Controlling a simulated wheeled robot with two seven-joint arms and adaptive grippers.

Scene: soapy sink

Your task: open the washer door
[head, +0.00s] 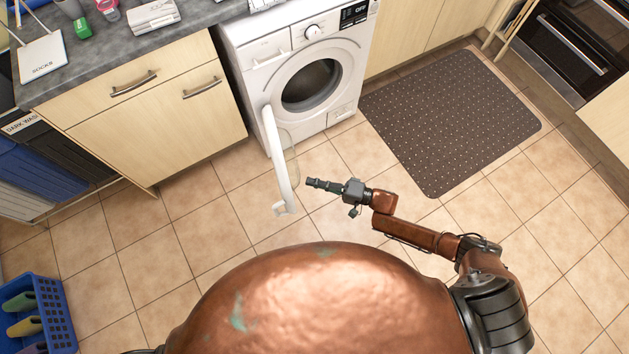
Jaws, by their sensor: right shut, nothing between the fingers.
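The dark drum opening (311,88) is uncovered. My right gripper (311,183) is shut and empty, just right of the open door, and appears apart from it. My left gripper does not show.
Cupboards with bar handles (134,84) are left of the washer. A dark dotted mat (450,120) lies on the tiles at right. A blue basket (62,318) stands at the lower left. An oven (570,50) is at the upper right. The tiled floor around the door is clear.

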